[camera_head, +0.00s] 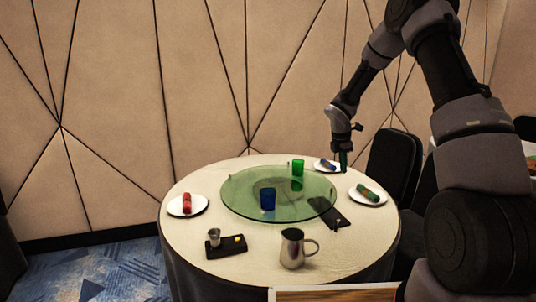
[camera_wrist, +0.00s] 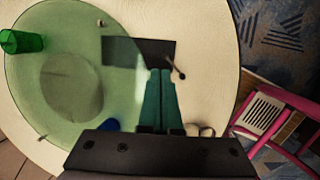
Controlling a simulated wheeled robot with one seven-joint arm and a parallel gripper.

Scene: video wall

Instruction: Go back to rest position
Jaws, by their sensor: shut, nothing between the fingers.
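My gripper (camera_head: 343,161) hangs from my raised arm over the far right side of the round table, fingers pointing down. In the wrist view its two teal fingers (camera_wrist: 157,100) are together and hold nothing. Below them in that view lie the edge of the green glass turntable (camera_wrist: 70,25) and a dark flat tray (camera_wrist: 125,50). The exact height of the fingertips above the table is hard to tell.
The round table (camera_head: 190,237) carries a blue cup (camera_head: 267,199), a green cup (camera_head: 298,175), a metal pitcher (camera_head: 292,248), a black tray (camera_head: 213,253) and several plates. A dark chair (camera_head: 391,160) stands right. A panelled wall (camera_head: 110,110) is behind.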

